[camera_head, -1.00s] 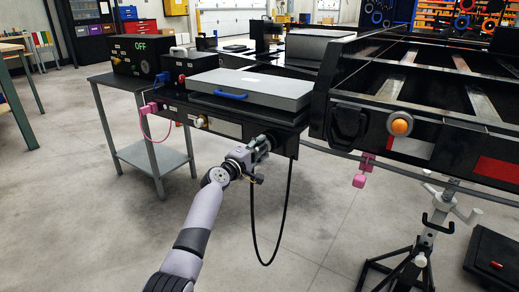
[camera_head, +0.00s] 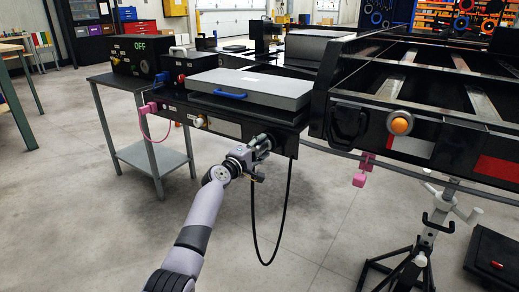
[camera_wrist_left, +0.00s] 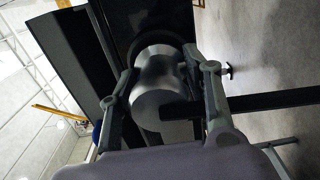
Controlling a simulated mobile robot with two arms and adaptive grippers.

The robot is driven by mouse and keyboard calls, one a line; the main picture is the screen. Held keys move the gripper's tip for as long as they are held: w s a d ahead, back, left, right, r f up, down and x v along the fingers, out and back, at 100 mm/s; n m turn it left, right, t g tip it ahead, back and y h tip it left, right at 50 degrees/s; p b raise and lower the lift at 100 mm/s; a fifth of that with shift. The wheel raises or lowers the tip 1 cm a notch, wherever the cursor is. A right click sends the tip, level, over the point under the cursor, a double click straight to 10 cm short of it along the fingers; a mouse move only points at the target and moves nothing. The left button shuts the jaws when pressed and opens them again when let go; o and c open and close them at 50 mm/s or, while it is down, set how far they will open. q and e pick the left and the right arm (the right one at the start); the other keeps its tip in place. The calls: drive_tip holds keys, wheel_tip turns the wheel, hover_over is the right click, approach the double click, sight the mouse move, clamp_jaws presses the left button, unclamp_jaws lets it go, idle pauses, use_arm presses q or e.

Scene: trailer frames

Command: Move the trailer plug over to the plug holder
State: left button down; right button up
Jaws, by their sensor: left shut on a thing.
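The trailer plug is a grey metal cylinder (camera_wrist_left: 156,82) between my left gripper's fingers in the left wrist view. A black cable (camera_head: 254,225) hangs in a long loop below the front box, close to the gripper. My left gripper (camera_head: 264,144) is shut on the plug at the right end of the black front panel; it also shows in the left wrist view (camera_wrist_left: 165,95). The plug is still against the dark panel, and the fingers mostly hide it in the head view. I cannot tell which thing is the plug holder. My right gripper is not in view.
A grey lid with a blue handle (camera_head: 231,96) lies above the front panel. The black trailer frame (camera_head: 345,110) carries an orange lamp (camera_head: 400,124). A hooked stand (camera_head: 430,235) is at lower right, a side table (camera_head: 153,157) at left. The floor between is clear.

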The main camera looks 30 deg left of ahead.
use_arm(q)
drive_tip(key=shift+w, duration=0.35)
drive_tip(key=c, duration=0.8)
unclamp_jaws()
drive_tip(key=shift+o, duration=0.2)
